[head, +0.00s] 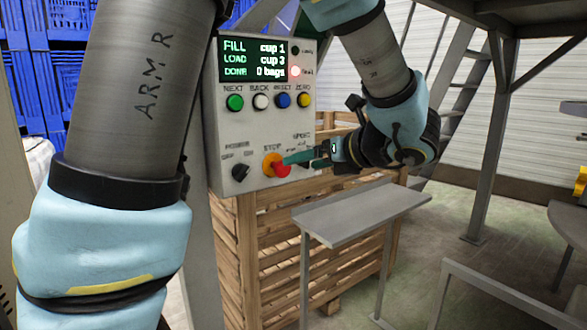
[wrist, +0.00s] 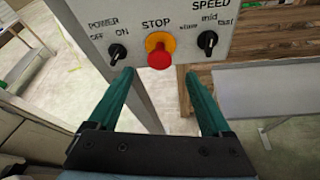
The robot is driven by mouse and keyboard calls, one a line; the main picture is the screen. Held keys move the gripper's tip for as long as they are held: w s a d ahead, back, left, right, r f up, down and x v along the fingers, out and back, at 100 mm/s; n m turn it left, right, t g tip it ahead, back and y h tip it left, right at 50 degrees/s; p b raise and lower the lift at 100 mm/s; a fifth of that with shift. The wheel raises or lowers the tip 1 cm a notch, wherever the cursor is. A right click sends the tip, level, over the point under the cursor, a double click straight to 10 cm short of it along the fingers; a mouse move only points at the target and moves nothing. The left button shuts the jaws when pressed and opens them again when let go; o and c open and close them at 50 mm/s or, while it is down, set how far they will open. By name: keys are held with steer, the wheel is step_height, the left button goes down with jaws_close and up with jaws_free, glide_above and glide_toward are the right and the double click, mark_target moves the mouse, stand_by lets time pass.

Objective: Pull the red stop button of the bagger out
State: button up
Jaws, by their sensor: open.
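The red stop button (wrist: 160,56) sits on a yellow-orange base under the word STOP on the bagger's control panel (head: 265,110). In the head view the red button (head: 282,170) is at the lower middle of the panel, partly behind a green finger. My gripper (wrist: 162,88) has its two green fingers spread apart, with nothing between them. In the wrist view the fingertips are just below the button, one to each side, and the button shows in the gap. In the head view my gripper (head: 292,160) reaches the button from the right. I cannot tell whether a finger touches it.
A black power knob (wrist: 117,53) is left of the button and a black speed knob (wrist: 207,41) right of it. Coloured push buttons and a display (head: 254,58) are above. A grey shelf (head: 350,215) and a wooden crate (head: 265,245) stand below.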

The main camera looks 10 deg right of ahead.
steer(key=shift+v, duration=1.35)
steer(key=s+a+f+n+g+h+p, duration=0.1)
steer(key=a+f+n, duration=0.4)
steer(key=n, duration=0.5)
steer(key=s+a+f+n+g+h, duration=0.1)
steer(key=a+f+n+g+h, duration=0.2)
steer(key=a+n, duration=0.7)
steer(key=s+a+f+n+g+h+p, duration=0.1)
steer(key=a+f+n+g, duration=0.5)
steer(key=n, duration=0.6)
step_height(320, 180, down, 2)
steer(key=shift+s+a+f+h+p, duration=0.15)
steer(key=shift+s+a+h+p, duration=0.2)
steer(key=shift+s+a+h, duration=0.55)
